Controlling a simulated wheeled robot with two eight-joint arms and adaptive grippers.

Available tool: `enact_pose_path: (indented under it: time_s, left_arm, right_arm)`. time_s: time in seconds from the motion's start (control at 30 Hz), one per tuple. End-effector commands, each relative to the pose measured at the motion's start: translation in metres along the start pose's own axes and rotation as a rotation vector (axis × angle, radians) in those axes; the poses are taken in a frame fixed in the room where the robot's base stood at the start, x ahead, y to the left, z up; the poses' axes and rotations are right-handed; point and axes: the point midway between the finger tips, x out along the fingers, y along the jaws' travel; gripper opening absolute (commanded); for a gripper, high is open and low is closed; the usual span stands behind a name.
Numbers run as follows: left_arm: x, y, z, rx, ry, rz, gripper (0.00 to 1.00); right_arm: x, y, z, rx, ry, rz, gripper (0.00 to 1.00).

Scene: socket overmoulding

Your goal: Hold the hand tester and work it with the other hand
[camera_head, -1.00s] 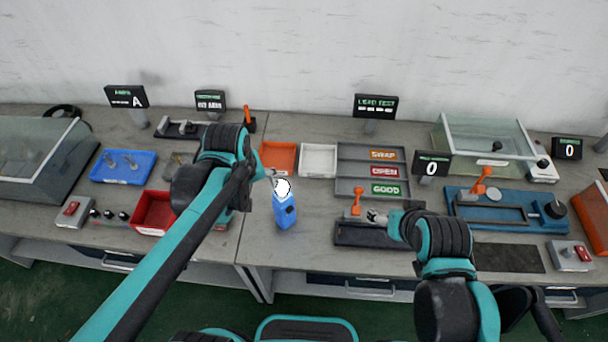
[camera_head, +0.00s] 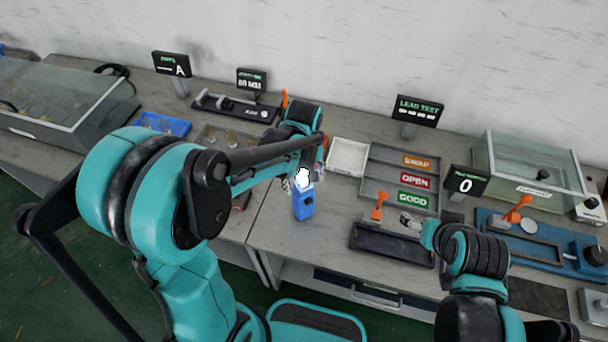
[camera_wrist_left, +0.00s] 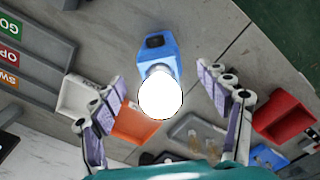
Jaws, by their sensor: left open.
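The hand tester (camera_head: 303,205), a blue block with a bright white round top, stands on the front part of the table. In the left wrist view the hand tester (camera_wrist_left: 158,58) shows between and beyond my spread fingers. My left gripper (camera_wrist_left: 163,88) is open and empty, its fingers on either side of the tester's line with no clear contact. In the head view the left gripper (camera_head: 291,184) is partly hidden by its own arm, close beside the tester. My right gripper (camera_head: 411,222) is near an orange-handled black fixture (camera_head: 390,245); its fingers are too small to judge.
A grey sorting tray (camera_head: 375,175) with SWAP, OPEN and GOOD labels and a white bin (camera_head: 348,156) lie behind the tester. A blue fixture (camera_head: 545,240) stands at right. An orange bin (camera_wrist_left: 135,124) and a red bin (camera_wrist_left: 287,118) show in the wrist view.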

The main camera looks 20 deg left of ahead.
Motion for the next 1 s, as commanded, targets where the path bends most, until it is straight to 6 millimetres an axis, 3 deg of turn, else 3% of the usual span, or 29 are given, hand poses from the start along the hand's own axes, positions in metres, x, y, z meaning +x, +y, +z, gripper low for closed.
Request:
enact_pose_path:
  time_s: [0.1,0.23,0.63,0.87,0.9,0.93,1.0]
  left_arm:
    - [0.021,0.0,0.0,0.0,0.0,0.0,0.76]
    - [0.035,0.0,0.0,0.0,0.0,0.001,0.76]
    - [0.041,0.0,0.0,0.001,0.001,0.001,0.76]
    - [0.041,0.0,0.0,0.001,0.001,0.001,0.15]
    - [0.041,0.0,0.0,0.001,0.001,0.001,0.12]
    - [0.041,0.0,0.0,0.001,0.001,0.001,0.48]
    - [0.041,0.0,0.0,0.001,0.001,0.001,0.3]
  right_arm:
    - [0.006,0.0,0.005,0.0,0.0,0.0,0.75]
    - [0.009,0.0,0.007,0.0,0.0,0.0,0.75]
    - [0.01,0.0,0.007,0.0,0.0,0.0,0.75]
    - [0.01,0.0,0.007,0.0,0.0,0.0,0.75]
    - [0.01,0.0,0.007,0.0,0.0,0.0,0.75]
    - [0.01,0.0,0.007,0.0,0.0,0.0,0.75]
    - [0.01,0.0,0.007,0.0,0.0,0.0,0.75]
